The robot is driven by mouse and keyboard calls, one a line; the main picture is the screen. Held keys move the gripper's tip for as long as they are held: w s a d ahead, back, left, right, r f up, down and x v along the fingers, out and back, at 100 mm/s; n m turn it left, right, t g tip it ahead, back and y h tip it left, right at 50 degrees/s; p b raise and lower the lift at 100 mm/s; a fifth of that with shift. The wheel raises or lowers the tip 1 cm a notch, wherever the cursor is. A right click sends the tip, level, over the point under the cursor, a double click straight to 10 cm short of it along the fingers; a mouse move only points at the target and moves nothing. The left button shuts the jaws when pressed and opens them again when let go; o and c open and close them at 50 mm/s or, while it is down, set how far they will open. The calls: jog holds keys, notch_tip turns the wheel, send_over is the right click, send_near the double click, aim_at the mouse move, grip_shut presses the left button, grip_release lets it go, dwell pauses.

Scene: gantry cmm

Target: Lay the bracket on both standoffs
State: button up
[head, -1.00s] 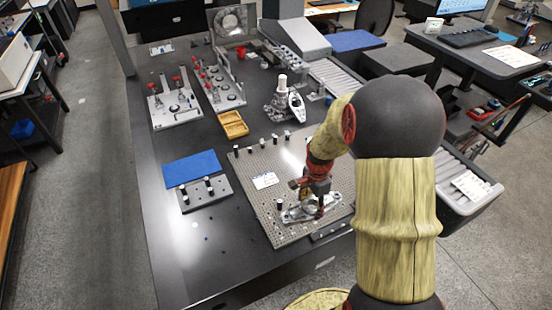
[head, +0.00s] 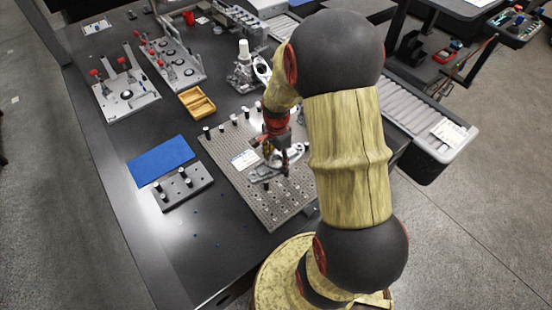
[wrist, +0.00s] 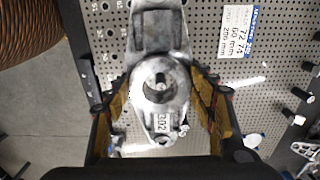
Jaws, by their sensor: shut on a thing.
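The bracket (head: 291,153) is a silver metal piece with a round bored boss and a narrower end. My gripper (head: 279,163) is shut on it over the perforated plate. In the wrist view the bracket (wrist: 160,85) sits between the two fingers, its boss in the middle and a small number label near its lower end. It looks raised above the plate, but the gap is hard to judge.
The perforated plate (head: 268,208) carries a white label and several short posts at its far edge. A blue mat (head: 160,161) lies behind the grey block. A yellow tray (head: 197,104) and clamp fixtures (head: 126,95) stand farther back. The table's front left is mostly clear.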

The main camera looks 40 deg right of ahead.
aim_at(276, 170)
notch_tip(276, 170, down, 5)
jog(key=b, duration=0.3)
jog(key=shift+r+b, duration=0.1)
jog(key=shift+b, duration=0.2)
jog(key=shift+a+p, duration=0.15)
jog(key=shift+p, duration=0.35)
dwell(1.5)
jog(key=shift+f, duration=0.5)
dwell(0.5)
jog(key=o, duration=1.7)
jog(key=shift+o, duration=0.2)
notch_tip(276, 170, up, 12)
